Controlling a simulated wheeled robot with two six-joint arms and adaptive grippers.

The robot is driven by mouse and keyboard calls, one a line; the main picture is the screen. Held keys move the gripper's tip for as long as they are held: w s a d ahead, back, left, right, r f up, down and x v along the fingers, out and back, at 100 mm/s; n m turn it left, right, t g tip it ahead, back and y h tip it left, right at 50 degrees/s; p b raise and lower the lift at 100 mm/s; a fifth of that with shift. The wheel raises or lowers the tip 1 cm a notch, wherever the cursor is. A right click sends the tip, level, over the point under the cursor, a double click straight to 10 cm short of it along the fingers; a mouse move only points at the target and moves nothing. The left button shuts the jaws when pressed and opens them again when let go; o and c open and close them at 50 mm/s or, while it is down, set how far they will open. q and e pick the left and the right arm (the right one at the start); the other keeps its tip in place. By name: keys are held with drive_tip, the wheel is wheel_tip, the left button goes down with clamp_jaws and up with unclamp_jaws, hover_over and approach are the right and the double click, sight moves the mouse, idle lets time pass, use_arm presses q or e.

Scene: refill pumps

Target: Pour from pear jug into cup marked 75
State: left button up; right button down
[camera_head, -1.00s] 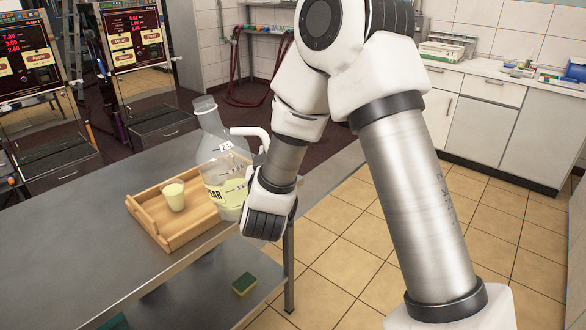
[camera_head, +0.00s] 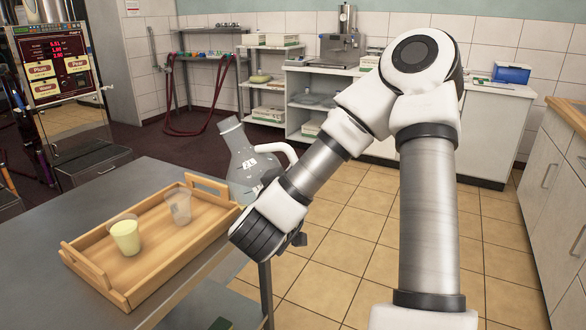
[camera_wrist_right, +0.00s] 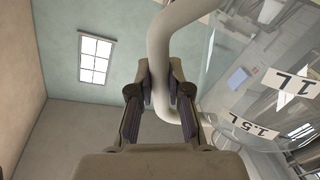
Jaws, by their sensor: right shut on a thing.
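A clear jug (camera_head: 246,165) with volume marks is at the tray's far right corner, its neck leaning left in the head view. My arm hides its lower part. In the right wrist view the jug (camera_wrist_right: 262,100) shows 1 L and 1.5 L labels. My right gripper (camera_wrist_right: 162,88) is shut on the jug's white handle (camera_wrist_right: 160,45). Two cups stand upright in the wooden tray (camera_head: 160,262): one with pale yellow liquid (camera_head: 126,237), and one clear and seemingly empty (camera_head: 178,207), nearer the jug. I cannot read any mark on the cups. My left gripper is not in view.
The tray lies on a grey metal table (camera_head: 40,245), with bare tabletop to its left. A dispenser (camera_head: 70,80) with Plum and Pear buttons stands at the back left. Open tiled floor (camera_head: 350,230) lies right of the table; counters and shelves line the back.

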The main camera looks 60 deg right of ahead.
sight(232, 164)
drive_tip(key=shift+w+a+r+n+p, duration=0.15)
drive_tip(key=shift+w+r+n+p, duration=0.4)
drive_tip(key=shift+p, duration=1.6)
drive_tip(key=shift+w+a+r+n+p, duration=0.1)
drive_tip(key=shift+w+r+n+p, duration=0.4)
drive_tip(key=shift+p, duration=1.65)
drive_tip(key=shift+w+f+n, duration=0.2)
drive_tip(key=shift+w+n, duration=0.05)
drive_tip(key=shift+n, duration=0.3)
drive_tip(key=w+n+p, duration=0.1)
drive_tip(key=w+r+n+p, duration=0.1)
drive_tip(key=n, duration=0.1)
drive_tip(key=shift+w+a+r, duration=0.1)
drive_tip(key=shift+w+a, duration=0.1)
drive_tip(key=shift+a, duration=0.2)
drive_tip(key=w+n, duration=0.1)
drive_tip(key=w, duration=0.1)
drive_tip(key=w+a+f+n, duration=0.1)
drive_tip(key=w+n, duration=0.1)
drive_tip(key=w, duration=0.1)
drive_tip(key=w+a+f+n+b, duration=0.1)
drive_tip(key=w, duration=0.1)
drive_tip(key=shift+w+f+n, duration=0.1)
drive_tip(key=shift+w+n, duration=0.3)
drive_tip(key=shift+p, duration=0.6)
drive_tip(key=shift+w+a+p, duration=0.1)
drive_tip(key=shift+a+p, duration=0.05)
drive_tip(key=shift+p, duration=0.4)
